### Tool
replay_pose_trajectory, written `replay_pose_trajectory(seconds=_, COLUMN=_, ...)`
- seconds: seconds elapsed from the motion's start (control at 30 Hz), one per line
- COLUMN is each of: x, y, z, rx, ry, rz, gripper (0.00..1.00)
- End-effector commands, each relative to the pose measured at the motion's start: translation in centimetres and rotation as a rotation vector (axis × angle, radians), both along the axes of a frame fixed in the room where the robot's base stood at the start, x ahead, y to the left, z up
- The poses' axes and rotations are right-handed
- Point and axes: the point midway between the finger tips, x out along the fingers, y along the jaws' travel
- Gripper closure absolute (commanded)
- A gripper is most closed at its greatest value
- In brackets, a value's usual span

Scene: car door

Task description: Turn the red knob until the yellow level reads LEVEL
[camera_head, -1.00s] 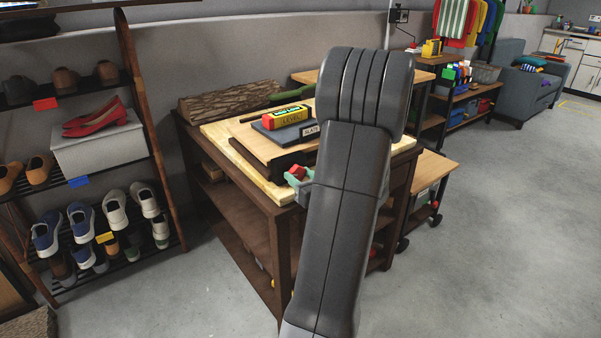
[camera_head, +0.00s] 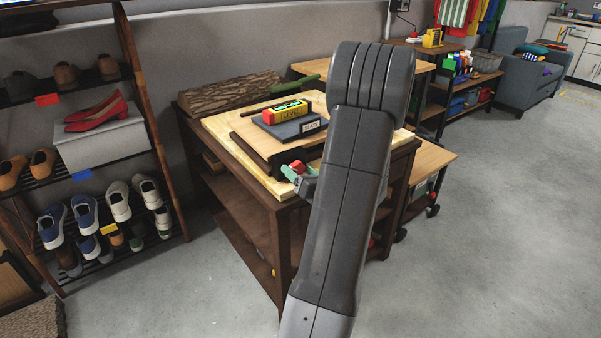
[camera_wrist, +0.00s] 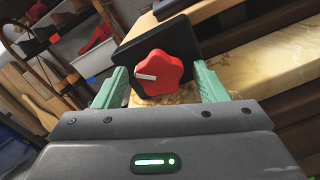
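The red knob (camera_wrist: 160,73) is star-shaped, with a white mark pointing left, on a black panel (camera_wrist: 190,42). It also shows small in the head view (camera_head: 298,167). My gripper (camera_wrist: 158,86) is open, with one green finger left of the knob and one right, and gaps show on both sides. The yellow level (camera_head: 287,112) has a red end and a green top strip, and lies on a dark grey plate (camera_head: 292,130) above the knob's panel. Lettering on its side looks like LEVEL; I cannot read its indicator. My arm hides the bench's right part.
The workbench (camera_head: 248,172) has a light wooden top and dark legs. A log (camera_head: 230,93) lies at its back. A shoe rack (camera_head: 150,110) stands at the left. The concrete floor (camera_head: 480,230) at right is open.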

Motion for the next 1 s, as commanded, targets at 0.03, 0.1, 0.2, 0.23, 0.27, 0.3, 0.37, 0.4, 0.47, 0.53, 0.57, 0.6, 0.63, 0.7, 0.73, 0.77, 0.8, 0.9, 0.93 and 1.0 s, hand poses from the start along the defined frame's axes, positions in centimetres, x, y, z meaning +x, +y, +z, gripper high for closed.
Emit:
replay_pose_trajectory(seconds=0.03, x=0.0, y=0.0, z=0.0, rx=0.0, ry=0.0, rz=0.0, gripper=0.34)
replay_pose_trajectory(seconds=0.1, x=0.0, y=0.0, z=0.0, rx=0.0, ry=0.0, rz=0.0, gripper=0.34)
replay_pose_trajectory(seconds=0.2, x=-0.4, y=-0.3, z=0.0, rx=0.0, ry=0.0, rz=-0.001, gripper=0.34)
replay_pose_trajectory(seconds=0.23, x=-0.7, y=-0.5, z=0.0, rx=0.0, ry=0.0, rz=-0.001, gripper=0.34)
replay_pose_trajectory(seconds=0.27, x=-1.0, y=-0.8, z=0.0, rx=0.0, ry=0.001, rz=-0.002, gripper=0.34)
replay_pose_trajectory(seconds=0.3, x=-1.4, y=-1.1, z=0.1, rx=-0.001, ry=0.001, rz=-0.003, gripper=0.34)
replay_pose_trajectory(seconds=0.37, x=-2.4, y=-1.7, z=0.1, rx=0.001, ry=0.002, rz=-0.005, gripper=0.34)
replay_pose_trajectory(seconds=0.4, x=-3.1, y=-2.2, z=0.1, rx=-0.001, ry=0.001, rz=-0.004, gripper=0.34)
replay_pose_trajectory(seconds=0.47, x=-4.2, y=-3.0, z=0.1, rx=0.0, ry=0.001, rz=-0.005, gripper=0.34)
replay_pose_trajectory(seconds=0.53, x=-5.5, y=-3.8, z=0.1, rx=0.001, ry=0.002, rz=-0.006, gripper=0.34)
replay_pose_trajectory(seconds=0.57, x=-6.0, y=-4.2, z=0.1, rx=0.001, ry=0.002, rz=-0.005, gripper=0.34)
replay_pose_trajectory(seconds=0.6, x=-6.7, y=-4.7, z=0.1, rx=0.001, ry=0.002, rz=-0.006, gripper=0.34)
replay_pose_trajectory(seconds=0.63, x=-7.3, y=-5.0, z=0.1, rx=0.001, ry=0.001, rz=-0.005, gripper=0.34)
replay_pose_trajectory(seconds=0.7, x=-8.3, y=-5.7, z=0.1, rx=0.0, ry=0.002, rz=-0.006, gripper=0.34)
replay_pose_trajectory(seconds=0.73, x=-8.8, y=-5.9, z=0.1, rx=0.001, ry=0.001, rz=-0.004, gripper=0.34)
replay_pose_trajectory(seconds=0.77, x=-9.2, y=-6.2, z=0.1, rx=0.001, ry=0.0, rz=-0.004, gripper=0.34)
replay_pose_trajectory(seconds=0.8, x=-9.6, y=-6.5, z=0.1, rx=0.001, ry=0.001, rz=-0.004, gripper=0.34)
replay_pose_trajectory(seconds=0.9, x=-10.6, y=-7.1, z=0.0, rx=0.001, ry=0.001, rz=-0.003, gripper=0.34)
replay_pose_trajectory(seconds=0.93, x=-10.8, y=-7.2, z=0.0, rx=0.001, ry=0.0, rz=-0.002, gripper=0.34)
replay_pose_trajectory(seconds=1.0, x=-11.2, y=-7.5, z=0.0, rx=0.0, ry=0.001, rz=-0.002, gripper=0.34)
